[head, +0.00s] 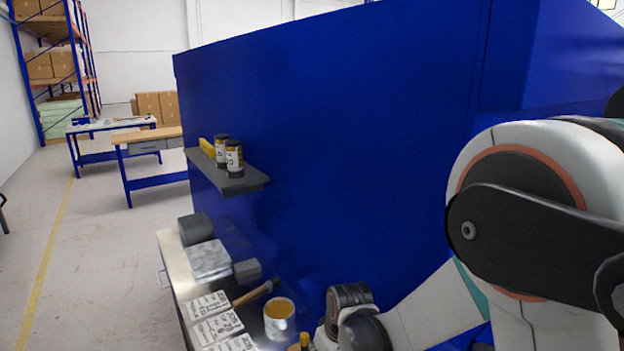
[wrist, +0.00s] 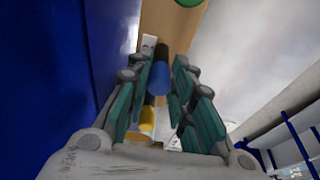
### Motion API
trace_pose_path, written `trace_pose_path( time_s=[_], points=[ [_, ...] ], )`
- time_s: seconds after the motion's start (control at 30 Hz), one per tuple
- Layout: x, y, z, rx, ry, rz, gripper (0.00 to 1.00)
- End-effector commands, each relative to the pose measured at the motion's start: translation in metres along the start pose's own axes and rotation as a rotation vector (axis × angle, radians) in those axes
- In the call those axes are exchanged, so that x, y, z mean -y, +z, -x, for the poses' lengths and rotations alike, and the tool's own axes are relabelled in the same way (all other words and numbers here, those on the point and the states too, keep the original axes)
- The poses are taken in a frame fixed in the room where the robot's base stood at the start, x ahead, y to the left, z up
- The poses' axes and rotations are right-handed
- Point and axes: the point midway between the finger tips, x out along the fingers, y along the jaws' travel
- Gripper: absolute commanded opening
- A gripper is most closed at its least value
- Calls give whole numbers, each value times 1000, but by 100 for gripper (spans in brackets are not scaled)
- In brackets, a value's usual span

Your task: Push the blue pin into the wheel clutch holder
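In the wrist view the blue pin (wrist: 159,78), with a dark end, shows beyond and between the fingertips of my gripper (wrist: 162,68). The two teal-padded fingers stand apart, and the gripper looks open. The left fingertip appears close to the pin. I cannot tell whether it touches. A dark and yellow part (wrist: 147,117) shows below the pin, between the fingers. I cannot make out the wheel clutch holder for certain in either view. In the head view my fingers are out of sight, and the pin cannot be made out.
A tall blue panel (head: 330,130) stands beside my arm and carries a grey shelf (head: 228,180) with two jars. Below, the bench holds white labelled boxes (head: 218,325), a hammer (head: 257,293) and a can (head: 279,318). A green object (wrist: 189,2) shows at the wrist view's top edge.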

Motion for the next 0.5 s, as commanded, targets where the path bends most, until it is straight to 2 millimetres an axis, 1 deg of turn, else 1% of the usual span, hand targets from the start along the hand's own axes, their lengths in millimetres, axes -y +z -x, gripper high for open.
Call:
trace_pose_path(
  time_s=[0.07,0.5],
  points=[
    [0,0,0,0,0,0,0],
    [0,0,0,0,0,0,0]
  ],
)
